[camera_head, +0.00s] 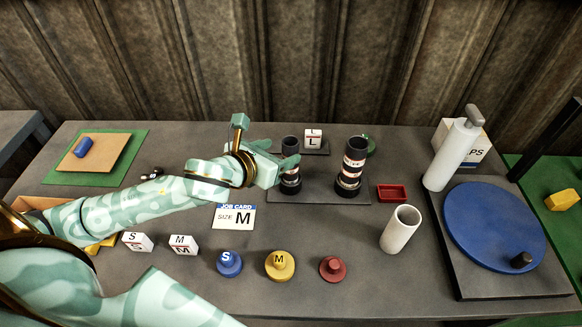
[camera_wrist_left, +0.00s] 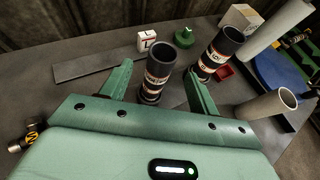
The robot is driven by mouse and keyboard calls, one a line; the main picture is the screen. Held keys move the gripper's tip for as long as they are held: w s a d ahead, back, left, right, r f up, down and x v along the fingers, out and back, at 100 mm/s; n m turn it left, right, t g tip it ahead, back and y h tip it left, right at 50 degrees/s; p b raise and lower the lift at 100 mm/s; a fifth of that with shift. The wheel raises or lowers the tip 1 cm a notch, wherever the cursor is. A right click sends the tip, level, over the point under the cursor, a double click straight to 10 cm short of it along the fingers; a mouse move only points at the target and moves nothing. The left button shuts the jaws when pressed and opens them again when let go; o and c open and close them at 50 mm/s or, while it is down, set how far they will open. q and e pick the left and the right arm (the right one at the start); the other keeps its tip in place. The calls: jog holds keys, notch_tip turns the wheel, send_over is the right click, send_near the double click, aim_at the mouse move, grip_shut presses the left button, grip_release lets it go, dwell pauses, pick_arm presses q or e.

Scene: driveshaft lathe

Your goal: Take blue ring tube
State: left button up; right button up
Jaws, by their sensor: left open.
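Two dark tubes with white and red labels stand upright on a dark plate (camera_head: 325,197). The left tube (camera_head: 290,183) also shows in the left wrist view (camera_wrist_left: 160,62); the right tube (camera_head: 353,165) shows there too (camera_wrist_left: 220,52). I cannot make out a blue ring on either tube. My left gripper (camera_head: 281,157) is open at the left tube. In the left wrist view its fingers (camera_wrist_left: 158,72) lie on either side of that tube, with gaps visible. The gripper hides part of the left tube in the head view. My right gripper is not in view.
A white cylinder (camera_head: 400,229) and red tray (camera_head: 392,193) stand to the right. A white block marked L (camera_head: 313,138) is behind the tubes. Blue, yellow (camera_head: 280,266) and red knobs line the front. A blue disc (camera_head: 495,228) and white bottle (camera_head: 452,155) are far right.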

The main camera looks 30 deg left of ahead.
aim_at(285, 149)
pick_arm(q)
jog(key=b+x, duration=0.1)
jog(key=x, duration=0.3)
jog(key=shift+w+d+f+b, duration=0.1)
jog(key=shift+w+f+b, duration=0.1)
jog(key=shift+w+b, duration=0.15)
jog(key=shift+w+f, duration=0.1)
jog(key=shift+w, duration=0.3)
jog(key=shift+s, duration=0.1)
jog(key=shift+c, duration=0.3)
grip_shut()
